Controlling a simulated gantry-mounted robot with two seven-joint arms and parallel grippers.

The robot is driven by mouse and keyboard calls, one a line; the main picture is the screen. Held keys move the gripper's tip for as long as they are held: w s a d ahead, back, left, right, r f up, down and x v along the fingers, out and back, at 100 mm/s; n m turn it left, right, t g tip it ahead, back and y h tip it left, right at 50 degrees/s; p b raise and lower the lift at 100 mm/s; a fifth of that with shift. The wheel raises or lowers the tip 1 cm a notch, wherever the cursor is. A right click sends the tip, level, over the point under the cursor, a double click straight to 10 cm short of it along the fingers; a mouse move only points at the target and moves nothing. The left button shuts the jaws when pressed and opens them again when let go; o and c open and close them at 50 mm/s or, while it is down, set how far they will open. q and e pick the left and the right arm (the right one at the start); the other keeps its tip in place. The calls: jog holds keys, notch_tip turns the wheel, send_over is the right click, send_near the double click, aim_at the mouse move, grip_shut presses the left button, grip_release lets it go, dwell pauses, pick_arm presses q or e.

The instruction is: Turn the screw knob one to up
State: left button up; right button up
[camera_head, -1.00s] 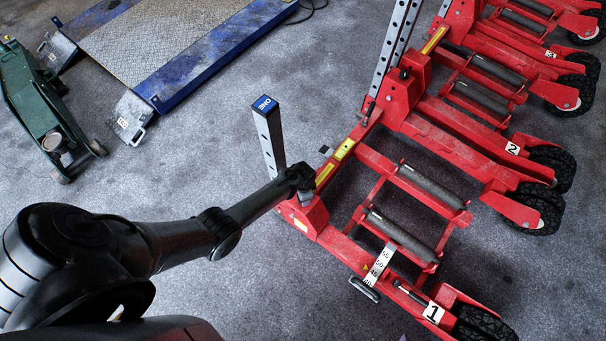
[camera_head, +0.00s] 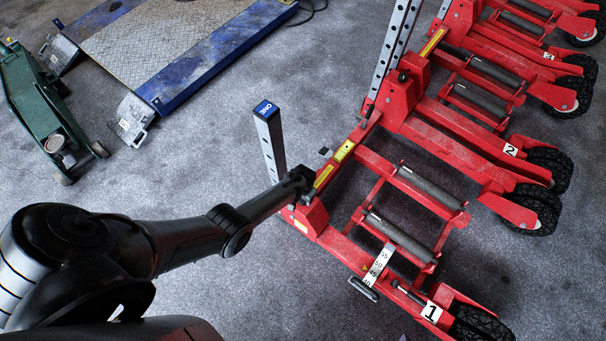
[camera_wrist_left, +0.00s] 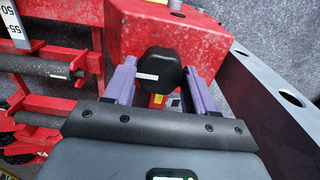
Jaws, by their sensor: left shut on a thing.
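The black screw knob (camera_wrist_left: 160,70) of red trolley jack one (camera_head: 350,240) shows in the left wrist view, with a white mark running sideways on its face. My left gripper (camera_wrist_left: 160,88) has its two purple fingers on either side of the knob and is shut on it. In the head view, my left gripper (camera_head: 300,183) is at the base of the upright post with the blue "ONE" cap (camera_head: 265,107) and hides the knob. My right gripper is not in view.
Jack one's rollers (camera_head: 400,235) and number plate "1" (camera_head: 432,312) lie to the right of the gripper. Jack two (camera_head: 470,140) stands behind. A green floor jack (camera_head: 45,115) and a blue-edged ramp (camera_head: 190,60) are at upper left. Bare floor lies between.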

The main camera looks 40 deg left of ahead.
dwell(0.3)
pick_arm(q)
jog(key=o, duration=1)
jog(key=shift+o, duration=0.2)
notch_tip(320, 180, up, 11)
jog(key=p, duration=0.6)
jog(key=shift+f+p, duration=0.15)
jog(key=shift+p, duration=0.2)
jog(key=shift+s, duration=0.1)
